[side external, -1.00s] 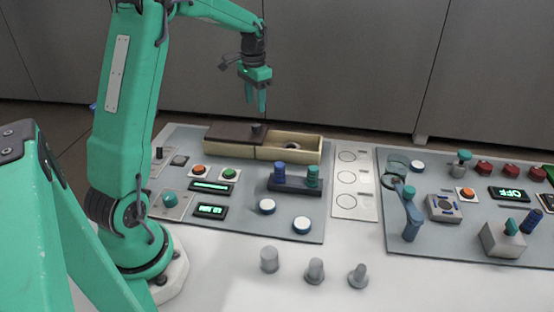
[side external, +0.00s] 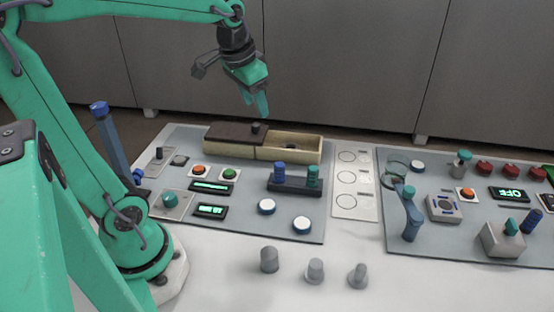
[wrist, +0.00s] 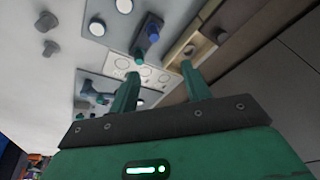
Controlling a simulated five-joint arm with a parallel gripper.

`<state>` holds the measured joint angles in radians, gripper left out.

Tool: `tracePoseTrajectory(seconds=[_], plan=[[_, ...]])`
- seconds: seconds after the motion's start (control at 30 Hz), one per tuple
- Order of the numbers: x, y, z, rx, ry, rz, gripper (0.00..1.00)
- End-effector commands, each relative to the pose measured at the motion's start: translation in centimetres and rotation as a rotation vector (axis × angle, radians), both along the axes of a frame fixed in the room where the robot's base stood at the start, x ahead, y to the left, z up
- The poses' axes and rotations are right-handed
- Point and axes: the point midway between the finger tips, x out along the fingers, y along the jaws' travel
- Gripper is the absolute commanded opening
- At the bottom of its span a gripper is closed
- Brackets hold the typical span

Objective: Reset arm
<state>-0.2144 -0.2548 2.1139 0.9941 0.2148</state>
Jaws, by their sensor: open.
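My gripper (side external: 260,106) is in the air above and behind the wooden box (side external: 290,153), tilted slightly and clear of everything. In the wrist view my gripper (wrist: 158,68) shows two teal fingers spread apart, with nothing held between them. My arm is leaned back to the left, with its forearm roughly level at the top of the side view.
The box has a dark sliding lid (side external: 232,137) over its left part. A blue lever (side external: 112,138) stands at the left panel's edge. Blue and teal pegs (side external: 279,172) sit in a dark holder. Grey cylinders (side external: 315,270) stand in front. A hook stand (side external: 411,215) is on the right panel.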

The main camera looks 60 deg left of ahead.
Motion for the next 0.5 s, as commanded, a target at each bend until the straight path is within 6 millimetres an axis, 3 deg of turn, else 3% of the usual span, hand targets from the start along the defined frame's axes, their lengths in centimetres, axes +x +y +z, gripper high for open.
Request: tracePoseTrajectory(seconds=[0.2, 0.5], plan=[[-3.7, -3.1, 0.3, -0.010, -0.076, -0.008, 0.48], [-8.2, -6.0, -0.6, -0.039, -0.167, -0.014, 0.48]])
